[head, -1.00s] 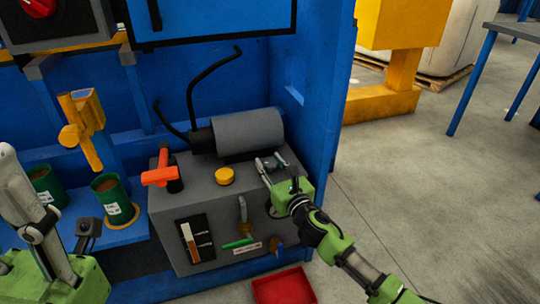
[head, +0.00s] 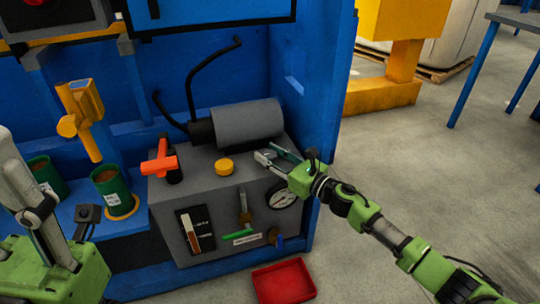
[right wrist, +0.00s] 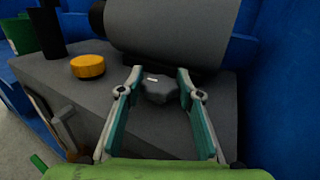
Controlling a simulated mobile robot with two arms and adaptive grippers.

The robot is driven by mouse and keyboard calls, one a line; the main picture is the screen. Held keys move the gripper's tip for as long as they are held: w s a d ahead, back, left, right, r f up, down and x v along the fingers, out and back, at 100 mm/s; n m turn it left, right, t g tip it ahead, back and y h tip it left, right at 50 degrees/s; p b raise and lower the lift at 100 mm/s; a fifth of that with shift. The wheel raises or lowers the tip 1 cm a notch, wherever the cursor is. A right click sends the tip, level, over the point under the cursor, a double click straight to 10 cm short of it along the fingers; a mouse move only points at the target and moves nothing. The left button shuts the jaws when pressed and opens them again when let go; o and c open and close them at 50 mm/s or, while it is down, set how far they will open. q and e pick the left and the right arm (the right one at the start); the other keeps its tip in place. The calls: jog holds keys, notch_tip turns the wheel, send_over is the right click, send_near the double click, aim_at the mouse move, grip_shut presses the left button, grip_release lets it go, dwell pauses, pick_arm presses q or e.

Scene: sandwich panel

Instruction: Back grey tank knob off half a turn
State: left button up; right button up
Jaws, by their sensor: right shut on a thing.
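The grey tank knob (right wrist: 158,89) shows in the right wrist view as a lobed dark-grey piece with a small white mark, on top of the grey tank (head: 203,177). My right gripper (right wrist: 158,80) has its two teal-padded fingers on either side of it, shut on it. In the head view the right gripper (head: 272,155) reaches in from the right over the tank's top, and its fingers hide the knob. My left gripper is not in view; only parts of the left arm show at the left edge.
A yellow round knob (head: 224,167), an orange-red lever (head: 160,164) and a grey cylinder (head: 247,123) are close by on the tank top. A gauge (head: 283,195) and green-handled valve (head: 248,238) are on the front. A red tray (head: 284,283) lies below.

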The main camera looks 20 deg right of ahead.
jog(key=o, duration=1)
jog(key=shift+o, duration=0.2)
jog(key=v, duration=1.2)
